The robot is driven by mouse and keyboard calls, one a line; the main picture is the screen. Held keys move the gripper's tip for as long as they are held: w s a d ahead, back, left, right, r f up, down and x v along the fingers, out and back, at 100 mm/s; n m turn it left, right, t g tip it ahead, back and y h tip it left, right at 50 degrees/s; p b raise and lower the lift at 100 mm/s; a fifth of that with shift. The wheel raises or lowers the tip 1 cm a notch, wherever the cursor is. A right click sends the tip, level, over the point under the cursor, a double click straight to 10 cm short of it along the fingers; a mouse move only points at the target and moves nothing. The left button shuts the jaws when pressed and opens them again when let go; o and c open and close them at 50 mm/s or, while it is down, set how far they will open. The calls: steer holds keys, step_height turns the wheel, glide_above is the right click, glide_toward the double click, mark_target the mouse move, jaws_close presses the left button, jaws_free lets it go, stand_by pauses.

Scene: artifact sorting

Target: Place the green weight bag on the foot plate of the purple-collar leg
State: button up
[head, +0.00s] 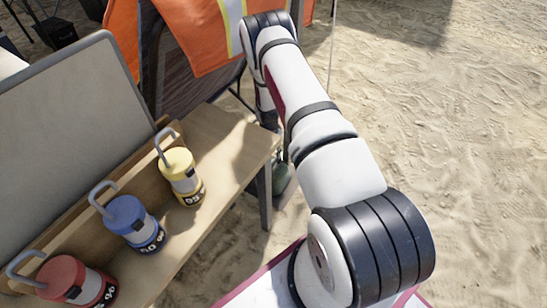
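A small green object (281,176) shows low beside the bench's right leg, partly hidden by my arm. It may be the green weight bag, but I cannot tell for sure, nor whether anything holds it. My arm reaches up over the bench's right end and bends down behind it. My gripper is not visible. No leg with a purple collar and no foot plate can be made out.
A wooden bench (226,143) holds yellow (180,172), blue (127,218) and red (72,279) handled weights. A grey board (60,105) stands behind them. An orange cloth (190,30) hangs beyond. A thin pole (332,45) stands at top centre. Open sand (455,130) lies right.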

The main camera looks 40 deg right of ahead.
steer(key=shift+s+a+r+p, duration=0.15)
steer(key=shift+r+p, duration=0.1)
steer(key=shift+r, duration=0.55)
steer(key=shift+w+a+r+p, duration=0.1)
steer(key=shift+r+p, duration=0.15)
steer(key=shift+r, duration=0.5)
